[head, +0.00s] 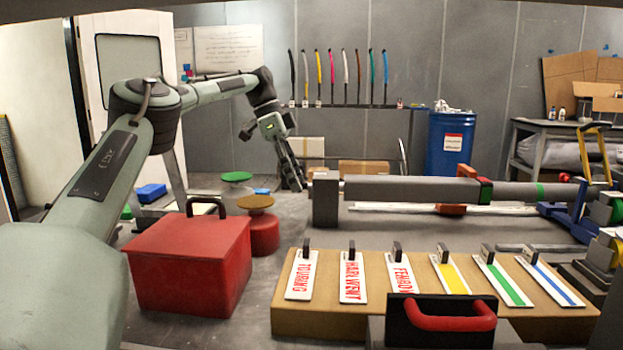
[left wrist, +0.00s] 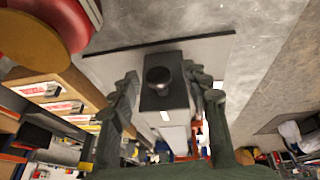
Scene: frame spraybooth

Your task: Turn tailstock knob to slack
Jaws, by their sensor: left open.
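The tailstock (head: 325,199) is a dark upright block at the left end of a long grey tube (head: 410,189). In the left wrist view, the tailstock block (left wrist: 165,97) carries a round dark knob (left wrist: 158,77) on its end face. My left gripper (head: 297,176) is just left of the tailstock, pointing down towards it. In the left wrist view, the open fingers of my left gripper (left wrist: 161,85) stand on either side of the knob, with visible space between. The knob cannot be made out in the head view. My right gripper is not in view.
A red box (head: 190,265) and a red canister (head: 263,235) stand left of the tailstock. In front lies a tan board (head: 290,318) with labelled strips. A black case with a red handle (head: 450,318) is at the front. A blue drum (head: 450,145) stands behind.

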